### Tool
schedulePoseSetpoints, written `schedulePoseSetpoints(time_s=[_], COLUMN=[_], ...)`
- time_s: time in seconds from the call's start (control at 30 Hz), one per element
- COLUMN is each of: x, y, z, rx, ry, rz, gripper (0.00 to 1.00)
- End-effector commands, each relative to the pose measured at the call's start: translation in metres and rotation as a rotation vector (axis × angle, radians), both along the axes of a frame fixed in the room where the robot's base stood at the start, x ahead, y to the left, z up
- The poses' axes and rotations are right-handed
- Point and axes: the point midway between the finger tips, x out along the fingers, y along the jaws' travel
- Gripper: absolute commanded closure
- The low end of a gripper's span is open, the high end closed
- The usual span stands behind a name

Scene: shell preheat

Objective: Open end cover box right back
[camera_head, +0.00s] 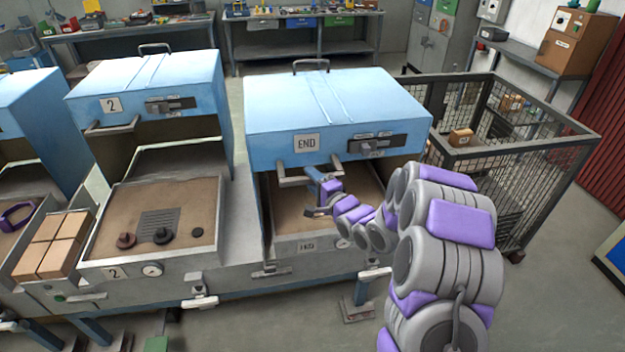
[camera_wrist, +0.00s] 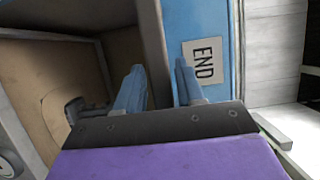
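The blue END cover (camera_head: 335,105) is raised above its box (camera_head: 295,245), leaving a gap at the front. A bar handle (camera_head: 292,180) runs along the lower front of the cover. My gripper (camera_head: 316,190) is at this handle's right end, in front of the opening. In the wrist view, my gripper (camera_wrist: 157,72) has its two blue fingers apart, one on each side of a grey bar or edge beside the END label (camera_wrist: 202,62). I cannot tell whether the fingers touch it. The box's right back part is hidden by the cover and my arm.
Station 2 (camera_head: 145,85) on the left also has a raised blue cover. Boxes (camera_head: 52,245) stand in a bin further left. A wire mesh cage (camera_head: 545,165) stands close on the right. Workbenches (camera_head: 300,50) line the back.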

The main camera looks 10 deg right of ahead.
Motion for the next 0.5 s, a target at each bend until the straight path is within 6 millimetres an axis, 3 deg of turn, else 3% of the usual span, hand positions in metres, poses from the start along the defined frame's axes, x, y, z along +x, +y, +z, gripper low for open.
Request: schedulePoseSetpoints(time_s=[0.37, 0.5], x=[-0.0001, -0.0001], y=[0.0001, 0.0002], z=[-0.0011, -0.0017], rx=[0.0, 0.0], ry=[0.002, 0.003], rz=[0.0, 0.0], gripper=[0.99, 1.0])
